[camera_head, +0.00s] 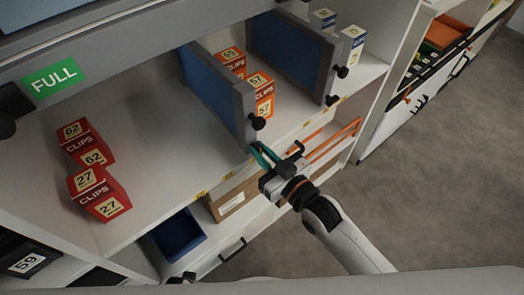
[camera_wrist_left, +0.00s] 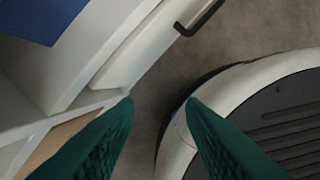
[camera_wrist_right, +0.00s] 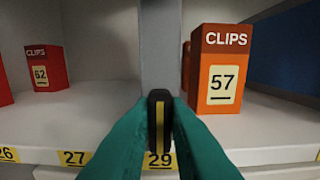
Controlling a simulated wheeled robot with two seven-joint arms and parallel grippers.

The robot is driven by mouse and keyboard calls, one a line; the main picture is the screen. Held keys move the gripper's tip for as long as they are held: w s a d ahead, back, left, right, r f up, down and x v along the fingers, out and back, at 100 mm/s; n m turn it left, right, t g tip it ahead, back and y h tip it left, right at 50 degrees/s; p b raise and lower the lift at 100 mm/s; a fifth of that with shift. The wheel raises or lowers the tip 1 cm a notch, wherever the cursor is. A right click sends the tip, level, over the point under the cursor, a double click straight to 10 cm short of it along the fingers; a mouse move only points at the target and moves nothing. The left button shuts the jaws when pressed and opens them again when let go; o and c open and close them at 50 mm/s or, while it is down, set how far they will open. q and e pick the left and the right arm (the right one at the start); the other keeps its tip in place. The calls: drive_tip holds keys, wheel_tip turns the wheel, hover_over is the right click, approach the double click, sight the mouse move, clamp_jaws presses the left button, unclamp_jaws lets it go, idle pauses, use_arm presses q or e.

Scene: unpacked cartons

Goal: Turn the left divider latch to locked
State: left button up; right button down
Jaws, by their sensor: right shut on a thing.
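The left divider (camera_head: 243,105) is a blue panel with a grey front edge, standing on the shelf. It has a black knob (camera_head: 257,123) on its front edge. My right gripper (camera_head: 258,153) is at the foot of that edge. In the right wrist view its green fingers are shut on the black left divider latch (camera_wrist_right: 159,108), which has a yellow stripe and stands upright before the grey divider edge (camera_wrist_right: 160,50). The fingers hide part of the latch. My left gripper (camera_wrist_left: 160,98) is open and empty, low beside the shelf unit.
Red clip boxes (camera_head: 100,193) stand left of the divider. Orange clip boxes (camera_head: 263,95) stand between it and the right divider (camera_head: 293,50). Below are a cardboard box (camera_head: 232,197) and a blue bin (camera_head: 178,237). Grey floor (camera_head: 430,170) is clear at right.

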drive_tip(key=shift+r+m+p, duration=0.1)
drive_tip(key=shift+m+p, duration=0.4)
drive_tip(key=shift+p, duration=0.1)
use_arm(q)
drive_tip(key=s+f, duration=0.3)
drive_tip(key=shift+s+a+f, duration=0.2)
drive_tip(key=shift+s+a, duration=0.1)
drive_tip(key=shift+s, duration=0.1)
use_arm(e)
drive_tip(key=c, duration=1.4)
unclamp_jaws()
